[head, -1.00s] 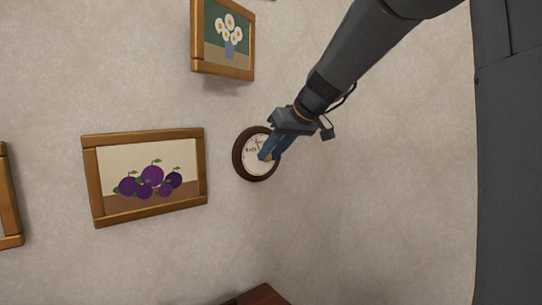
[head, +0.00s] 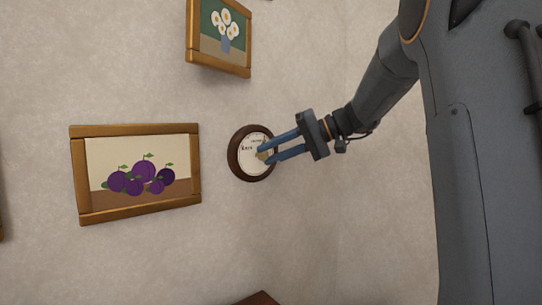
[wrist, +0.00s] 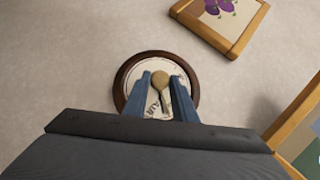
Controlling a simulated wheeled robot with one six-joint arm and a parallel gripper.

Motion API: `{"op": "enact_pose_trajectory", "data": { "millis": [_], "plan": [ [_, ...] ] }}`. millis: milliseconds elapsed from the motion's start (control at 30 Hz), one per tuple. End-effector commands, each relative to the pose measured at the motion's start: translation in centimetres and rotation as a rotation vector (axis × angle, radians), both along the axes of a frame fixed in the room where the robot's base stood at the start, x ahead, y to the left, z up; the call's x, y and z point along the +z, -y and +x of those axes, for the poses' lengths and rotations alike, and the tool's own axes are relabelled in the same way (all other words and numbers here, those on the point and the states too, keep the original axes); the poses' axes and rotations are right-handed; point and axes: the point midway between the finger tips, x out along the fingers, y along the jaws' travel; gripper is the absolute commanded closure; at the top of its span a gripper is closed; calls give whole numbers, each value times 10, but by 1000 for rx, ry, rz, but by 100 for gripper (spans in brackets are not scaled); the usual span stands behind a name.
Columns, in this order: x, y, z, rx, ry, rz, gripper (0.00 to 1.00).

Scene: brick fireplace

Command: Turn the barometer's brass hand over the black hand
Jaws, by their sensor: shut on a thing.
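The barometer hangs on the wall, with a dark brown round rim (head: 234,156) and a white dial (head: 252,140) with small black lettering. Its rim (wrist: 121,84) also shows in the wrist view. The brass hand (wrist: 160,80), with a rounded knob end, lies between my fingertips; only a small bit of brass (head: 262,155) shows in the head view. My gripper (head: 265,154) has its two blue fingers shut on it, in front of the dial.
A framed plum picture (head: 138,135) hangs left of the barometer and a framed daisy picture (head: 218,65) above left. A brown wooden edge (head: 258,298) shows at the bottom. The wall right below the barometer is bare.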

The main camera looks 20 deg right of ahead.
Motion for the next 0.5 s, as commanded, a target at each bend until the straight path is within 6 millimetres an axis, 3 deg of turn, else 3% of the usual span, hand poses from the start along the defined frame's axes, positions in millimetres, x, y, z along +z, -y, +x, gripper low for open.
{"op": "enact_pose_trajectory", "data": {
  "millis": [500],
  "plan": [
    [-4, 1, 1, 0, -71, 170, 98]
  ]
}}
